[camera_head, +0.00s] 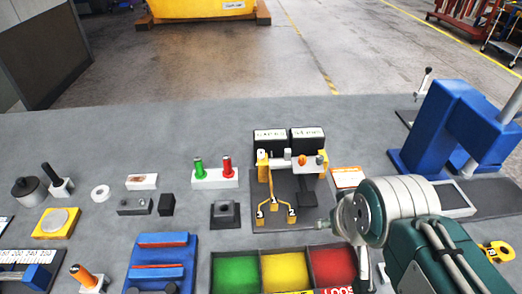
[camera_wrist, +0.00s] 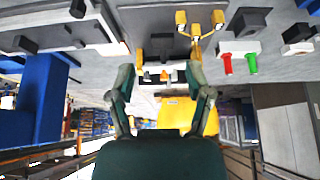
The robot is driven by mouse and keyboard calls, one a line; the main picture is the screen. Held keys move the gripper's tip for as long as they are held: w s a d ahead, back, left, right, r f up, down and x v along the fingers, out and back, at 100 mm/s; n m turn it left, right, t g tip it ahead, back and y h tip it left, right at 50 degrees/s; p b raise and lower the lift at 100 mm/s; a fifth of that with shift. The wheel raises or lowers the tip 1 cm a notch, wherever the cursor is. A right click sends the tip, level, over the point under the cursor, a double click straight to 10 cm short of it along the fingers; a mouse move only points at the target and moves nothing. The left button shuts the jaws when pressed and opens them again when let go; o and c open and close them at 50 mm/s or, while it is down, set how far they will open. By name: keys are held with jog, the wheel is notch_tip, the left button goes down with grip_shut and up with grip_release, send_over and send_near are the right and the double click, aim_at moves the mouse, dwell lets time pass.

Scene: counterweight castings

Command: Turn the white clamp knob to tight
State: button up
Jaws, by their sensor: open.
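A black fixture panel (camera_head: 272,140) with yellow clamps stands at the back middle of the table. A small white knob-like piece (camera_head: 287,153) shows on its front, left of an orange knob (camera_head: 302,160); it is too small to tell its setting. In the wrist view, which is upside down, the orange knob (camera_wrist: 164,76) shows between the fingers; I cannot pick out the white knob surely there. My gripper (camera_wrist: 160,70) is open, its two green fingers wide apart with nothing between them. In the head view my arm's end is right of and nearer than the fixture.
A tray with green (camera_head: 236,273), yellow and red bins lies in front of the fixture. A white block (camera_head: 214,179) with green and red pegs stands left of it. A blue press (camera_head: 455,125) stands to the right. The table's back left is clear.

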jog(key=w+a+r+n+g, duration=0.1)
jog(key=w+a+r+n, duration=0.1)
jog(key=w+r, duration=0.35)
jog(key=n+g, duration=0.5)
jog(key=n, duration=0.2)
send_over(261, 151)
notch_tip(261, 151, down, 4)
notch_tip(261, 151, down, 10)
jog(key=shift+f, duration=0.2)
grip_shut()
